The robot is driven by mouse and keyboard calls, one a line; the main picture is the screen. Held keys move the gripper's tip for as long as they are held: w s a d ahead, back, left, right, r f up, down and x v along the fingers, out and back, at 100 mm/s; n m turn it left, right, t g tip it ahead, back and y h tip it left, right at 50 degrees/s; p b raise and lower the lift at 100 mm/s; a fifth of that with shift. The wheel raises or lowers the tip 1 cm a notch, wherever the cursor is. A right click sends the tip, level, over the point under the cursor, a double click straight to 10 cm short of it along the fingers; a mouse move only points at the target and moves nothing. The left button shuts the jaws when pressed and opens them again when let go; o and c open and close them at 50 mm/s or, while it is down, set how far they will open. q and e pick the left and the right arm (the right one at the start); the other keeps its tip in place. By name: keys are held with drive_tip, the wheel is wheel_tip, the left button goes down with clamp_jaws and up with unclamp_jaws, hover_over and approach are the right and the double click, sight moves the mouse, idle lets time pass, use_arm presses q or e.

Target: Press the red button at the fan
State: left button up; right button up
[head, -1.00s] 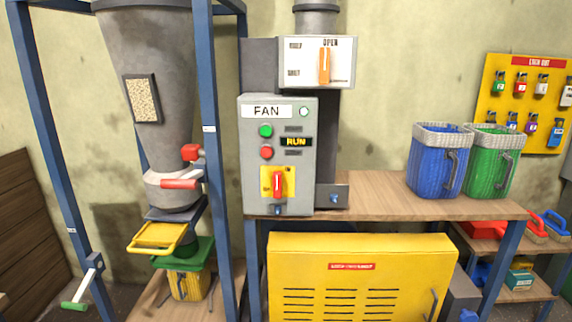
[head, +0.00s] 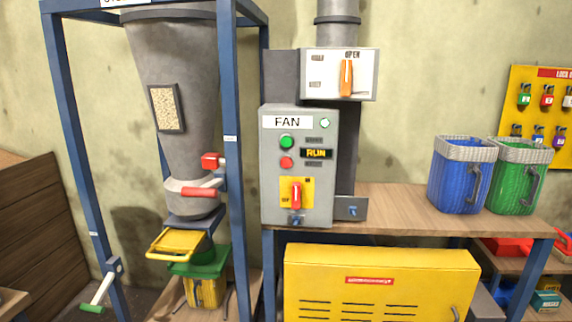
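The grey fan control box (head: 298,205) stands at the back left end of the wooden bench, with a white FAN label at its top. The red button (head: 286,162) is on its front, just below the green button (head: 286,142). A display (head: 316,153) beside the buttons reads RUN, and a pale round lamp (head: 325,123) is at the top right. A red rotary switch (head: 296,195) on a yellow plate is below. Neither of my grippers is in view.
Left of the box, a blue frame (head: 233,180) holds a grey hopper (head: 180,60). A blue basket (head: 455,185) and a green basket (head: 515,185) stand on the bench (head: 390,205). A yellow cabinet (head: 400,265) is under it.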

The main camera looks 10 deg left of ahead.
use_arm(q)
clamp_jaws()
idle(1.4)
